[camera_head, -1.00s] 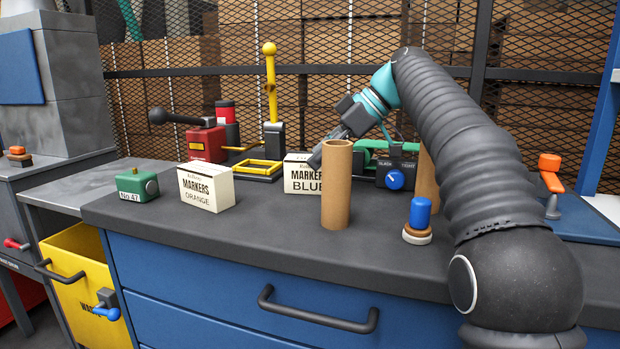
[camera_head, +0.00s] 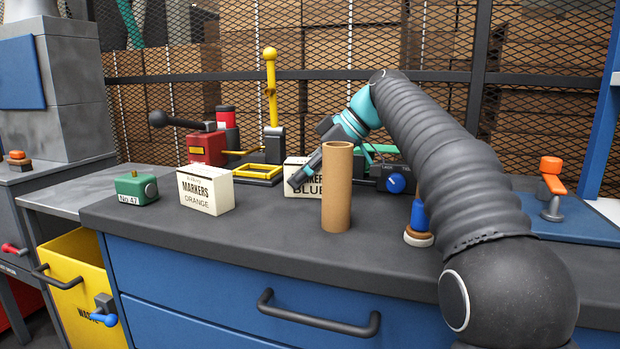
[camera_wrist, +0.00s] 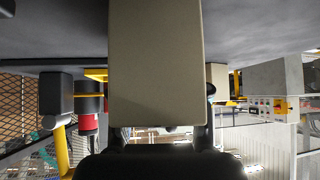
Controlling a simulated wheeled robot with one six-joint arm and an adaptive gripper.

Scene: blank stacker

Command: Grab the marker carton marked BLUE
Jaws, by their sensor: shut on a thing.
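The marker carton marked BLUE (camera_head: 313,190) is a cream box standing on the dark worktop, partly hidden behind my gripper and a cardboard tube. My gripper (camera_head: 299,178) reaches down from the right, with a dark finger across the carton's front. In the wrist view the carton (camera_wrist: 155,65) is a large plain tan face between the two dark fingers (camera_wrist: 160,132). My gripper is shut on it. I cannot tell whether the carton is clear of the worktop.
The cardboard tube (camera_head: 337,190) stands upright just in front and right of the carton. A MARKERS ORANGE carton (camera_head: 206,192) and a green No.47 block (camera_head: 136,188) sit left. A yellow frame (camera_head: 258,172) is behind. A blue-topped knob (camera_head: 419,222) is right.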

